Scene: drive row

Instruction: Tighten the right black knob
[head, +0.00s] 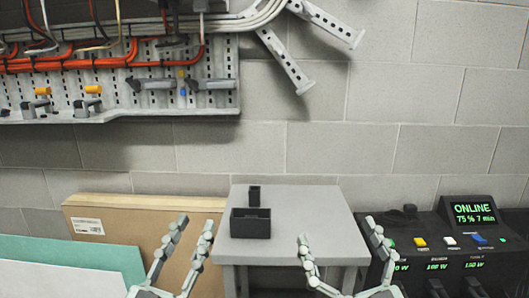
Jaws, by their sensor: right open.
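A perforated grey panel (222,60) hangs on the wall at upper left. Along its lower part are two dark grey knob-like fittings, a left one (152,84) and a right one (213,84). I cannot tell for certain that these are the black knobs. My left gripper (196,226) is low in the view, well below the panel, fingers apart with nothing between them. My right gripper (336,234) is lower right of centre, open and empty, in front of the table. Neither gripper touches the panel.
A grey table (305,205) holds an open black box (250,223) and a smaller dark block (254,195). A cardboard box (130,225) and a teal board (85,257) stand at left. A black console (450,245) with a lit screen (473,213) is at right. Orange cables (70,62) cross the panel.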

